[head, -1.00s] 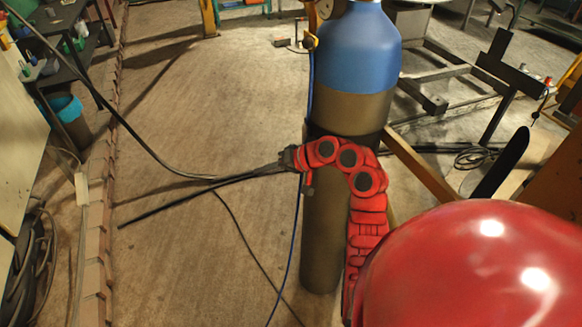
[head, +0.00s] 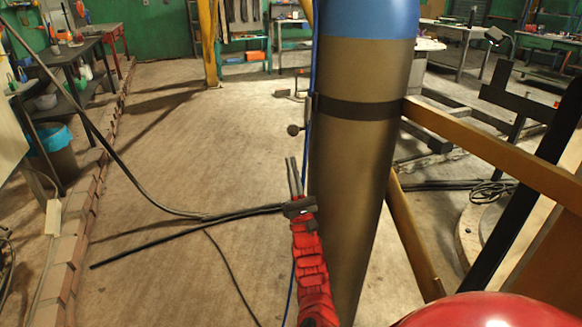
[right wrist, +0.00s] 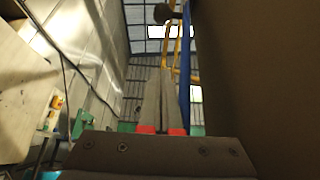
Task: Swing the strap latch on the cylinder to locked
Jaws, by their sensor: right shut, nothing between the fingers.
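The cylinder (head: 352,190) stands upright, brown below and blue on top, and fills the right of the right wrist view (right wrist: 270,80). A dark strap (head: 362,109) runs around it. At its left edge a dark round knob (head: 294,130) sticks out, seemingly the latch handle; it also shows at the top of the right wrist view (right wrist: 163,13). The latch body is too small to make out. My right gripper (head: 292,160) points up left of the cylinder, below the knob and apart from it. Its fingers are together and empty (right wrist: 166,75). My left gripper is out of view.
A blue hose (head: 312,60) runs down the cylinder's left side, close to my right gripper. A yellow beam (head: 490,145) meets the cylinder from the right. Dark cables (head: 180,220) lie on the floor.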

